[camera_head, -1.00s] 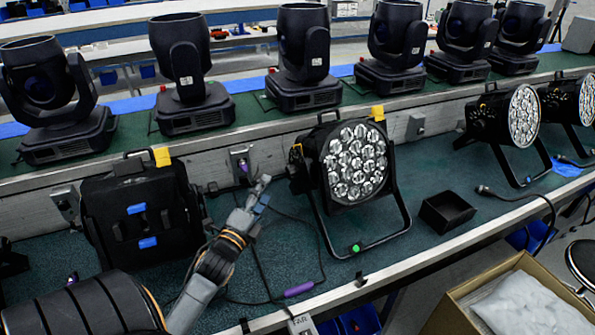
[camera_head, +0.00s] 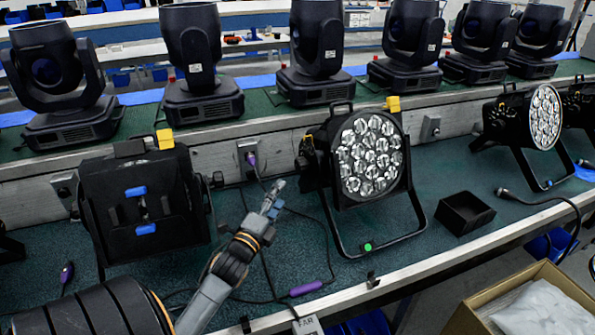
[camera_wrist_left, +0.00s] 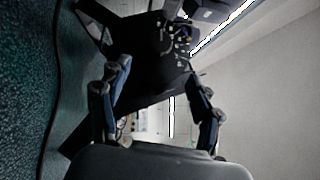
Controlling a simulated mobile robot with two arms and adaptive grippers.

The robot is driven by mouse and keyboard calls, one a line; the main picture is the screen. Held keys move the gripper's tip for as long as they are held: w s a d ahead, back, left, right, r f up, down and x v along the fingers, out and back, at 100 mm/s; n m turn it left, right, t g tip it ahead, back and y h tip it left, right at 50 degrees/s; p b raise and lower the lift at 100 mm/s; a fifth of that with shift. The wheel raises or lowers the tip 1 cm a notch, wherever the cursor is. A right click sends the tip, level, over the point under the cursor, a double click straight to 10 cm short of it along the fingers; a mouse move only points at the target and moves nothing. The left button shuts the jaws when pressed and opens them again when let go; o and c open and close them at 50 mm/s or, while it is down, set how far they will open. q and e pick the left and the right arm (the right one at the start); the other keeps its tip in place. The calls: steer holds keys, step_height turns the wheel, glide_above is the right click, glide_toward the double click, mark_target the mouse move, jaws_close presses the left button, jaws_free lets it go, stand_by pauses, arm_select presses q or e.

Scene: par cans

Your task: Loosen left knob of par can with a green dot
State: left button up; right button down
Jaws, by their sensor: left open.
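The par can (camera_head: 372,160) with the green dot (camera_head: 367,247) stands on the teal bench, its lit-side lens cluster facing front right. Its left knob (camera_head: 306,152) shows small and dark on the left side of the body, at the bracket. My left gripper (camera_head: 274,197) is left of and slightly below this knob, apart from it, in the head view. In the left wrist view the gripper (camera_wrist_left: 160,98) is open with nothing between its fingers. A dark bracket (camera_wrist_left: 140,60) lies beyond the fingers; the knob cannot be clearly made out there. My right gripper is not in view.
Another par can (camera_head: 143,205) with blue clips stands to the left, close to my left arm. A purple-ended cable (camera_head: 305,288) lies near the front edge. A cardboard box (camera_head: 530,300) is at front right.

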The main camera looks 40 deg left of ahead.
mark_target(298, 168)
arm_select(q)
steer(key=p+x, duration=0.1)
steer(key=x, duration=0.9)
steer(key=shift+w+r, duration=0.1)
steer(key=shift+x, duration=0.8)
steer(key=shift+a, duration=0.1)
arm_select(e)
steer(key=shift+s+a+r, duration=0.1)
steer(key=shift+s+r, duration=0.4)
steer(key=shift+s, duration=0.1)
